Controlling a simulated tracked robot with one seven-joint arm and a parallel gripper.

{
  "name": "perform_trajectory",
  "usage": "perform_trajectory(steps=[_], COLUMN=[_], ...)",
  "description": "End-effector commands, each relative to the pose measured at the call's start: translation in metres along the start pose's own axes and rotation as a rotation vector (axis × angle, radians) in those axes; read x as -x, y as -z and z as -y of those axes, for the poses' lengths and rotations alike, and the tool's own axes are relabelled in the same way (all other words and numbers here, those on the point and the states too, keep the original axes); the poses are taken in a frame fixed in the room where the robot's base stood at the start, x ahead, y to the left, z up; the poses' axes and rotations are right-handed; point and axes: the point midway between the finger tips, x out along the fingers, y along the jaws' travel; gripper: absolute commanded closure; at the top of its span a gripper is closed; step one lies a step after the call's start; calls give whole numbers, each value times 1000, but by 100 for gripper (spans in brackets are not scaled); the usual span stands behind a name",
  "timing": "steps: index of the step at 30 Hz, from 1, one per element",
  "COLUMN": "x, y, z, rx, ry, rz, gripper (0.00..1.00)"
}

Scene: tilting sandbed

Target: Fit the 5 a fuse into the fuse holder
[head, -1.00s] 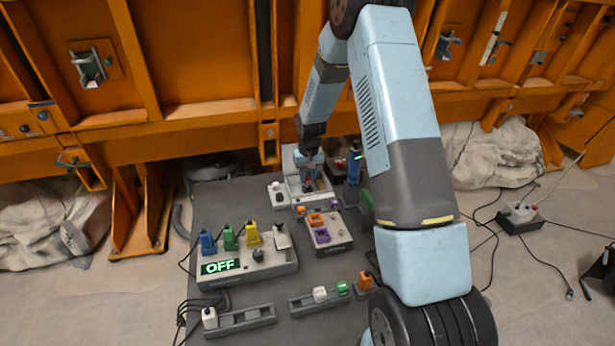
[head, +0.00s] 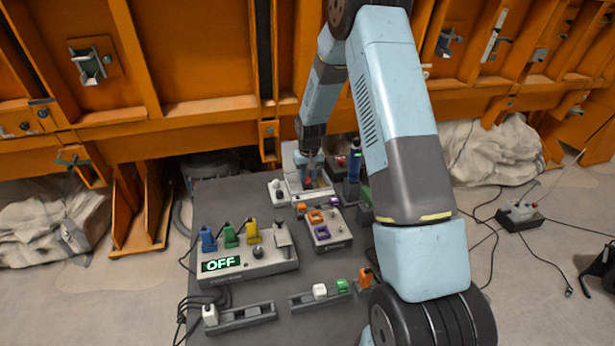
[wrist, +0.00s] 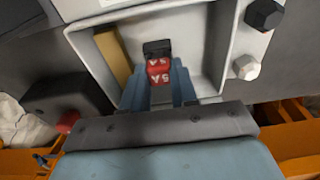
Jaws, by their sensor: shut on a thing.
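My gripper (wrist: 160,95) points into a white-rimmed recessed housing (wrist: 215,50), and its blue fingers are shut on a red fuse (wrist: 158,72) marked 5A. A small black block (wrist: 157,48) sits right behind the fuse; it looks like the fuse holder, but I cannot tell whether the fuse is seated in it. A brass-coloured strip (wrist: 113,55) lies along the left inner wall. In the head view my gripper (head: 308,182) is small, down at the pale housing (head: 291,160) at the back of the table.
A panel reading OFF (head: 221,264) stands at front left with coloured plugs. A grey box (head: 330,243) with orange and purple pieces is in front of the housing. Racks (head: 240,316) line the front. A blue upright item (head: 354,163) stands close right of my gripper.

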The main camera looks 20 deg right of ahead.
Motion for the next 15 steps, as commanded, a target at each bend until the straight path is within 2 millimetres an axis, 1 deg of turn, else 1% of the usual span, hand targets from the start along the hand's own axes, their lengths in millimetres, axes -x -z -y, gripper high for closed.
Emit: perform_trajectory(steps=[15], x=[-7], y=[-1], z=[0], rx=[0], ry=[0], rz=[1], gripper=[100])
